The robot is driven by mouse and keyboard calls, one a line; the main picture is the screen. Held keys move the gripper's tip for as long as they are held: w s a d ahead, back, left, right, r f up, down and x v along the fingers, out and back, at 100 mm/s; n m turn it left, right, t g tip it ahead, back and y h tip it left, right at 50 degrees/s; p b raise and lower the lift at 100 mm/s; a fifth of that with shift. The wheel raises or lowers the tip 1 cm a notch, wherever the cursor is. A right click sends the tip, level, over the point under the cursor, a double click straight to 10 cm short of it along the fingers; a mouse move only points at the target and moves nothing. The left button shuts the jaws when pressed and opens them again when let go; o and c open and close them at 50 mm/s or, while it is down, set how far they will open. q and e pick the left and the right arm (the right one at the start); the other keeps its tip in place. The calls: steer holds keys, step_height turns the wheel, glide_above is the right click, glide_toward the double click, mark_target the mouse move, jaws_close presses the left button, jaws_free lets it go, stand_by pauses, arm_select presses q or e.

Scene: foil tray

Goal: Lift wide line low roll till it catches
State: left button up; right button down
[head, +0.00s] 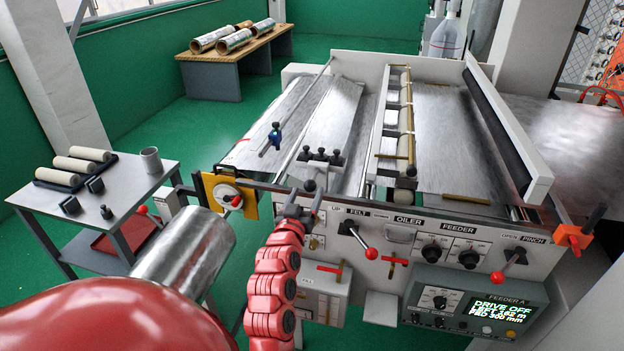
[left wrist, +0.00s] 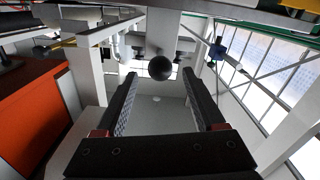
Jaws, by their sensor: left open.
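My left gripper (head: 299,211) is open at the front edge of the feeder machine (head: 345,206), just below a black ball knob (head: 310,186). In the left wrist view the black ball knob (left wrist: 160,68) shows between the two open fingers, near their tips; I cannot tell whether they touch it. Behind it on the machine lie wide bright metal sheets (head: 330,115) and a long pale roller (head: 405,120) with brass collars. I cannot tell which part is the wide line low roll. My right gripper is not in view.
A red-knobbed lever (head: 362,243) and black dials (head: 450,254) are on the front panel to the right of my gripper. A side table (head: 100,192) holds rollers and a cup.

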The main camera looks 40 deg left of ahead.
mark_target(312, 179)
arm_select(q)
steer(key=p+x, duration=0.2)
steer(key=x, duration=0.4)
steer(key=shift+w, duration=0.2)
jaws_close()
steer(key=shift+f, duration=0.1)
stand_by(1.2)
